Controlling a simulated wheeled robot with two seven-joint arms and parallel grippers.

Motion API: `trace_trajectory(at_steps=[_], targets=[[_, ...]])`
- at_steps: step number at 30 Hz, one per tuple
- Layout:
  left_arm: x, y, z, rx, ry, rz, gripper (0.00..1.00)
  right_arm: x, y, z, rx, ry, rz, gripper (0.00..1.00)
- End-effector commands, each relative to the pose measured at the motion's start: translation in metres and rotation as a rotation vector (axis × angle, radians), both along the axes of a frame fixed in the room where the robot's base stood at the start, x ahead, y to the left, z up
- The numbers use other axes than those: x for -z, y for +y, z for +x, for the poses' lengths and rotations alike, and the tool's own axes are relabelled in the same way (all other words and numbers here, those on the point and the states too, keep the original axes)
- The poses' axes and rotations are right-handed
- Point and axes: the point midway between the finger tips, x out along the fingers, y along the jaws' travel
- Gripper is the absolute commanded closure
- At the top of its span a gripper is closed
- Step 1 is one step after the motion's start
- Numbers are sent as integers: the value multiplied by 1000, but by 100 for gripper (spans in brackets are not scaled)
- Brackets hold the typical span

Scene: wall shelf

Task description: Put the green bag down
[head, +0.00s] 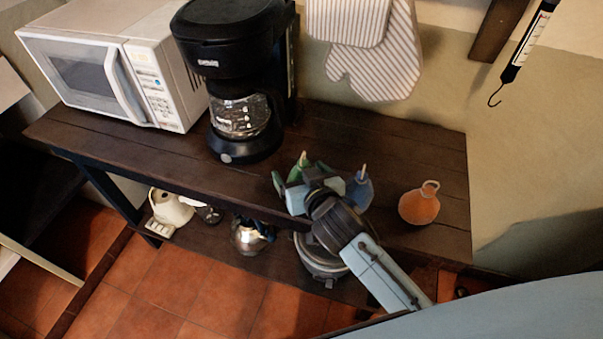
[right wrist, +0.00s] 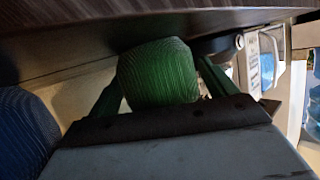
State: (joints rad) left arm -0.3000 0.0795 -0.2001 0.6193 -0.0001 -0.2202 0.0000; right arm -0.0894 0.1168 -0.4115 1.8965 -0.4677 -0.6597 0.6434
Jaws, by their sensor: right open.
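The green bag (head: 301,163) is on the dark wooden shelf top, mostly hidden behind my right gripper (head: 299,175). In the right wrist view the green bag (right wrist: 158,72) is ribbed cloth and sits between the two spread fingers of my right gripper (right wrist: 160,88). The fingers are open, one on each side of it, with a small gap at least on the left. The bag appears to rest on the wood, though its contact is partly hidden. My left gripper is not in view.
A blue bag (head: 359,192) stands close to the right of my right gripper, and an orange bag (head: 419,206) farther right. A coffee maker (head: 240,80) and a white microwave (head: 120,65) stand to the left. A striped oven mitt (head: 375,65) hangs behind. Pots and a kettle fill the lower shelf.

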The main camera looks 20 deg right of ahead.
Motion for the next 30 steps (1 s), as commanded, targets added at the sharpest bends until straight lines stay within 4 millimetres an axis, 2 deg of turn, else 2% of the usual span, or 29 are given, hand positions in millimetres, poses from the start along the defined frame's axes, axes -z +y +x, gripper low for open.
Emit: trace_trajectory(at_steps=[5,15,21,30], targets=[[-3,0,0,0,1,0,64,-5,0,-8,-1,1,1,16],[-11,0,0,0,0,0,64,-30,-6,-70,0,2,2,16],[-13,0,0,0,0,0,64,-41,-9,-98,1,1,2,16],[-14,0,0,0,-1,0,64,-47,-10,-112,1,0,-1,16]])
